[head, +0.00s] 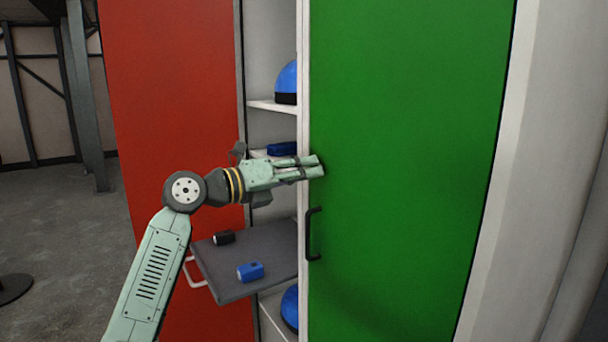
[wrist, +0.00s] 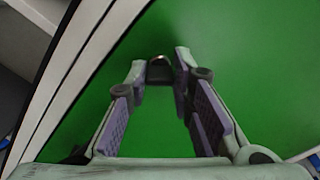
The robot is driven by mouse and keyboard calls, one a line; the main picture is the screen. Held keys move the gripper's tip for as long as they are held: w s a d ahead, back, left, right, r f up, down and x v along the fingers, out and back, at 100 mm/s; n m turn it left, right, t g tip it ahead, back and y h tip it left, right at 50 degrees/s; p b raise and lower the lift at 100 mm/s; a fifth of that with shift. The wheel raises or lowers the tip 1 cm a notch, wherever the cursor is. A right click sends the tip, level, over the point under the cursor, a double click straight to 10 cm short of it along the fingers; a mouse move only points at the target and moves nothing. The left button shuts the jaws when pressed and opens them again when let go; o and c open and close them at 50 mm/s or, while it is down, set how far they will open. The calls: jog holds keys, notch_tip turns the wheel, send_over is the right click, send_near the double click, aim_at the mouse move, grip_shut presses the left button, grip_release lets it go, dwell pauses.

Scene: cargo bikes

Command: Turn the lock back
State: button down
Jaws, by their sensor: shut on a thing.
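The lock (wrist: 159,72) is a small dark piece with a shiny curved edge on the green door (head: 410,150). In the wrist view it sits between the tips of my gripper's two fingers. My gripper (head: 318,167) reaches the left edge of the green door, above the door's black handle, and is shut on the lock. In the head view the fingers hide the lock. How far the lock is turned cannot be told.
A red door (head: 175,110) stands at left. Between the doors are shelves with blue helmets (head: 287,82) and a pulled-out grey tray (head: 240,285) holding a black item (head: 223,237) and a blue item (head: 250,271). The black door handle (head: 312,235) is below my gripper. Open floor lies at left.

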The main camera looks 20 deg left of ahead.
jog(key=n, duration=0.9)
jog(key=shift+p, duration=0.3)
jog(key=shift+n, duration=0.3)
jog(key=c, duration=1.4)
grip_release()
jog(key=v, duration=1.2)
